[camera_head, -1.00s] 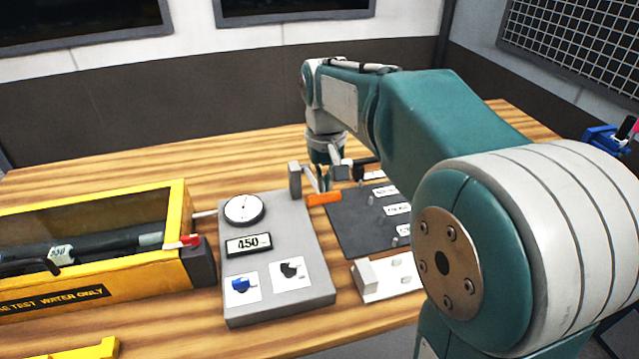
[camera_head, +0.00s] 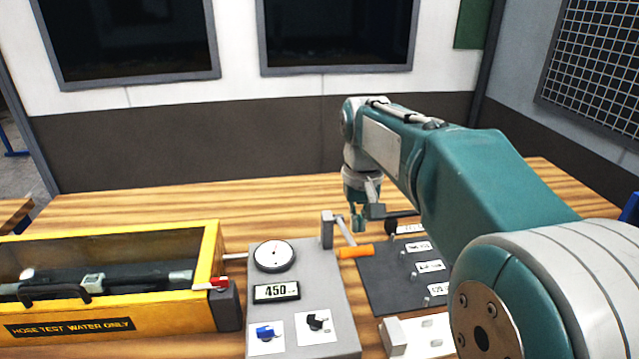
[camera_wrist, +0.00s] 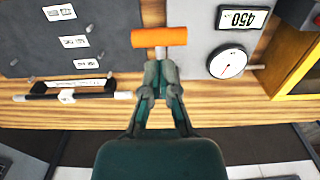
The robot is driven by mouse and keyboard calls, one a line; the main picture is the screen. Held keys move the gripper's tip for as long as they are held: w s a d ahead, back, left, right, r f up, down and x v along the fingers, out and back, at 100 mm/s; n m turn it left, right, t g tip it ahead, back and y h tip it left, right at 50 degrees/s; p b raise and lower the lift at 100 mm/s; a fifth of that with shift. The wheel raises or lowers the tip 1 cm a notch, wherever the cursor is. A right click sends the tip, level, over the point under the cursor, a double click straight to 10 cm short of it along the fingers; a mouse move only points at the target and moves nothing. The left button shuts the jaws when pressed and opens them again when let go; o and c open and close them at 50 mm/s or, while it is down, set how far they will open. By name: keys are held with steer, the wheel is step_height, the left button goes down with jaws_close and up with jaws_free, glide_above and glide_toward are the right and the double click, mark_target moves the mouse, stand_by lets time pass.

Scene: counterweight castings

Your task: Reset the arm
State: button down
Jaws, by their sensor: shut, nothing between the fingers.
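My arm reaches over the wooden table from the right in the head view. My gripper (camera_head: 358,222) points down behind the orange handle (camera_head: 355,252) of the grey test unit. In the wrist view my gripper (camera_wrist: 162,68) is shut and empty, its fingertips together. The orange handle (camera_wrist: 158,37) lies just beyond the fingertips there, with its pale stem between them in the picture. I cannot tell whether the fingertips touch the stem.
The grey unit (camera_head: 335,330) carries a round gauge (camera_head: 274,256), a display reading 450 (camera_head: 276,292) and two knobs. A yellow trough (camera_head: 205,318) stands left. A dark labelled mat (camera_head: 385,278) lies right. A black bar with white ends (camera_wrist: 75,97) lies near the mat. The table behind is clear.

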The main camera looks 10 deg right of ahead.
steer(key=s+f+t, duration=0.2)
steer(key=s, duration=0.8)
steer(key=s+f+t, duration=0.2)
steer(key=s+t, duration=0.1)
steer(key=s, duration=0.8)
steer(key=shift+t, duration=0.3)
stand_by(1.2)
steer(key=w+r+g, duration=0.2)
steer(key=w, duration=0.5)
steer(key=w+r+g, duration=0.1)
steer(key=w+r, duration=0.2)
steer(key=w, duration=0.4)
steer(key=w+r+g, duration=0.2)
steer(key=w, duration=0.5)
steer(key=shift+r+g, duration=0.3)
steer(key=shift+f, duration=3.3)
